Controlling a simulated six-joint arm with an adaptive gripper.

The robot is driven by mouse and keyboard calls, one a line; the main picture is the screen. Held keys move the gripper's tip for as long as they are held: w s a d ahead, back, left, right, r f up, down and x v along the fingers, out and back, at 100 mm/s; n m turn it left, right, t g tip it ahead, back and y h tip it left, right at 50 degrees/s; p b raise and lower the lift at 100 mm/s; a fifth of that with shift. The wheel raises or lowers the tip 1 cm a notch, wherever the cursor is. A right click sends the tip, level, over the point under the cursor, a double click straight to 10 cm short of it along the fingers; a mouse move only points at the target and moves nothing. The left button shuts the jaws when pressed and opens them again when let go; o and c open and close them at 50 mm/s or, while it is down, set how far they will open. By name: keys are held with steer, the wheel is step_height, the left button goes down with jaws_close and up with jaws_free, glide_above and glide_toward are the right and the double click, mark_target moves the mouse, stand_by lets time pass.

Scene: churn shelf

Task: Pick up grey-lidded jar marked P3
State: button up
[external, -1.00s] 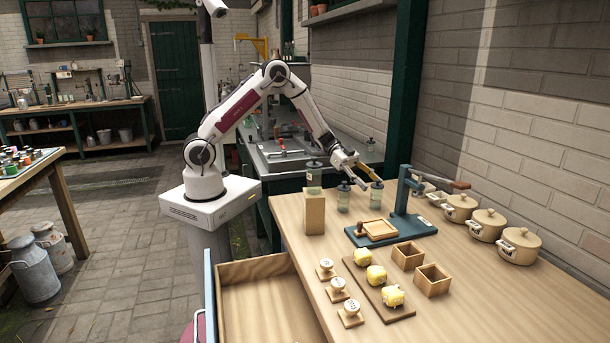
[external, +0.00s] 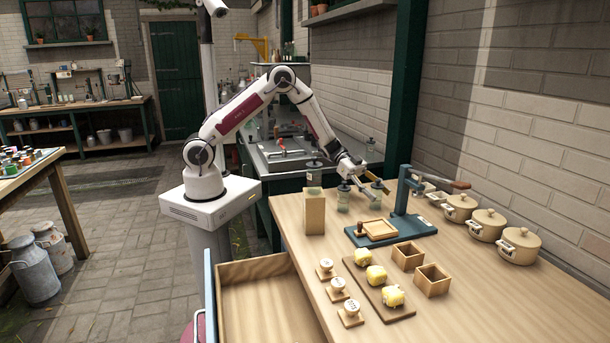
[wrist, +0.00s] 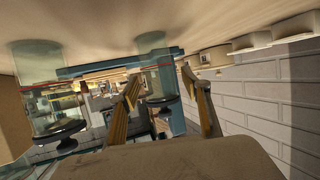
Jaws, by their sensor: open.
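Several dark-lidded glass jars stand near my gripper; no P3 mark is readable, so I cannot tell which is the named jar. One jar (external: 376,203) is at the right, partly behind my gripper (external: 373,186). A second jar (external: 343,200) stands to its left on the bench, and a third jar (external: 313,178) is on the wooden block. The wrist view is upside down. There, my gripper (wrist: 160,77) is open, with one jar (wrist: 155,62) showing between its fingers. Another jar (wrist: 42,85) is larger at the left. I see no finger contact.
The wooden block (external: 314,212) stands left of the jars. A blue press stand (external: 403,225) is close on the right, with its upright near my gripper. Cream pots (external: 489,223) line the brick wall. The bench (external: 480,290) is clear toward the front right.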

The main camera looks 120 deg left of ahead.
stand_by(0.3)
steer(key=c, duration=1.3)
steer(key=shift+r, duration=0.1)
steer(key=shift+r, duration=4.95)
